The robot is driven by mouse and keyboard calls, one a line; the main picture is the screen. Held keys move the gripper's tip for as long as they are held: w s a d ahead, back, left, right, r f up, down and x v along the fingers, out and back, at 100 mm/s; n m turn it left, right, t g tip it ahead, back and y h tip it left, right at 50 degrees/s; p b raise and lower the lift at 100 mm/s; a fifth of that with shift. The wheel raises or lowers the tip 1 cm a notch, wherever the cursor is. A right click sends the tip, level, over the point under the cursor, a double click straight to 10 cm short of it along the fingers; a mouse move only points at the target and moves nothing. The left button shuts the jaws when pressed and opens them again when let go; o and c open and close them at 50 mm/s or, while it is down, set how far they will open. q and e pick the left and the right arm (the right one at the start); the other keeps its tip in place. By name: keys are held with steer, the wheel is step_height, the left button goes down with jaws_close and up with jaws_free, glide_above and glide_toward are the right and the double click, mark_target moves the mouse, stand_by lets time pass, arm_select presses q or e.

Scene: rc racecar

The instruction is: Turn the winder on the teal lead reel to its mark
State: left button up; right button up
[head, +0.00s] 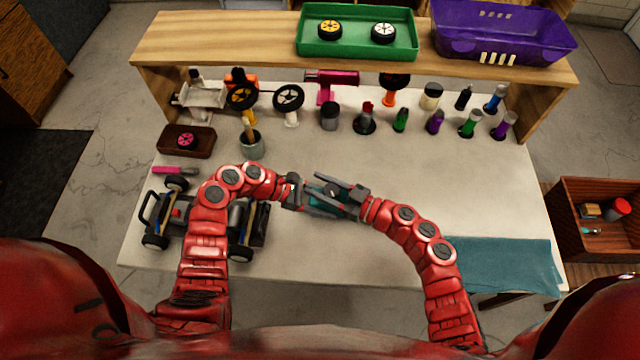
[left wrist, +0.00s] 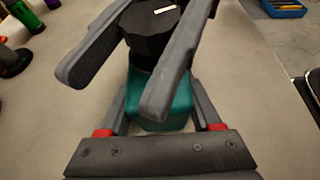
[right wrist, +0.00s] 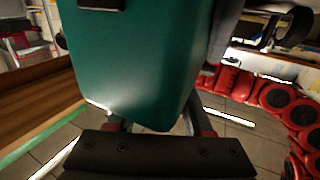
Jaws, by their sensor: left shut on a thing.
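The teal lead reel (left wrist: 160,105) is held in the air above the table, between my two grippers. In the left wrist view its teal body lies between the fingers of my left gripper (head: 301,193), shut on it. A black winder (left wrist: 150,30) with a white mark on it shows beyond the body. My right gripper (head: 326,196) comes from the right. Its two grey fingers straddle the winder area; whether they press on it is unclear. In the right wrist view the teal body (right wrist: 140,60) fills the middle and hides the fingertips.
An RC car (head: 185,222) stands on the table's left. Several bottles and tools line the back, under a shelf (head: 220,35) with a green tray (head: 355,50) and purple basket (head: 505,48). A teal cloth (head: 500,265) lies front right. The table's middle right is clear.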

jaws_close()
steer(key=shift+r, duration=0.1)
